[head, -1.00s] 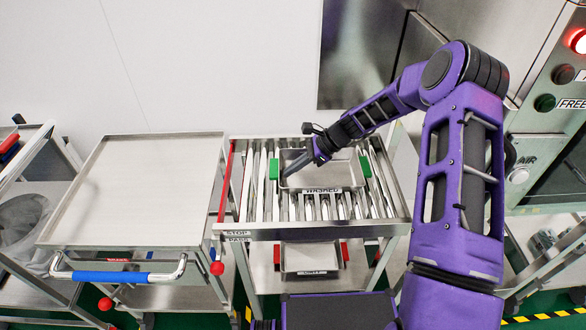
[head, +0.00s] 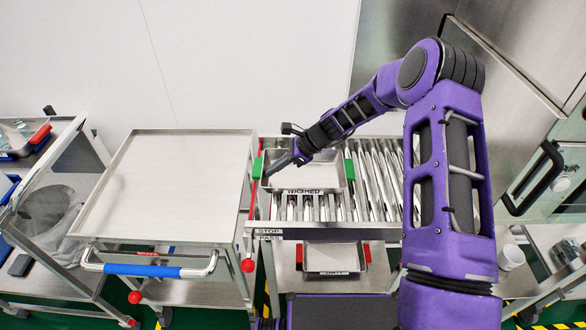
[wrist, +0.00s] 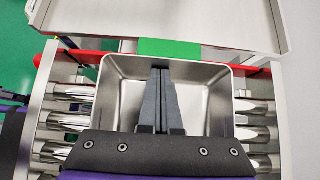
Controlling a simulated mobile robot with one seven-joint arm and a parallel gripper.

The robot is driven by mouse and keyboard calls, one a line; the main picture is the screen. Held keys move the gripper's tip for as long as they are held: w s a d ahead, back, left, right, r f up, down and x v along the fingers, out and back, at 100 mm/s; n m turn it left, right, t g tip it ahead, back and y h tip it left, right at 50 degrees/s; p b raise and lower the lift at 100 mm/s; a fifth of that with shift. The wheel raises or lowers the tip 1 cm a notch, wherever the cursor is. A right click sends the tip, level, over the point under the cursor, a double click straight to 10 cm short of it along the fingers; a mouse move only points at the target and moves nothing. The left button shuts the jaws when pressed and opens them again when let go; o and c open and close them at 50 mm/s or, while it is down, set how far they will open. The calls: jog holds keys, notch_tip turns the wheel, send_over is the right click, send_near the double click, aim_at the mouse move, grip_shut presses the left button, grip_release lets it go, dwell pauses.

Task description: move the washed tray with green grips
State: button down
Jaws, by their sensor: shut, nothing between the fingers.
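The washed tray (head: 328,176) is a metal tray labelled WASHED, with a green grip (head: 349,169) at each end. It sits at the left end of the roller table (head: 385,233), its left grip at the red stop bar (head: 251,205). My gripper (head: 266,180) reaches down inside the tray near its left wall. In the wrist view my gripper (wrist: 160,72) is shut, with nothing between the fingers. Its tips are close to the wall below the green grip (wrist: 170,49); whether they touch is unclear. The red bar (wrist: 222,60) passes by that wall.
A flat-topped cart (head: 165,185) with a blue handle (head: 142,271) stands just left of the roller table. A tray with red grips (head: 334,258) lies on the lower shelf. The rollers to the right are bare. Another rack (head: 55,235) stands at far left.

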jog(key=a+b, duration=0.1)
jog(key=a, duration=1.8)
jog(key=a+b, duration=0.2)
jog(key=a, duration=1.7)
jog(key=shift+a+f+b, duration=0.2)
jog(key=shift+a+b, duration=0.05)
jog(key=shift+b, duration=0.05)
jog(key=shift+s+a+r, duration=0.1)
jog(key=shift+a+r, duration=0.05)
jog(key=shift+a, duration=0.45)
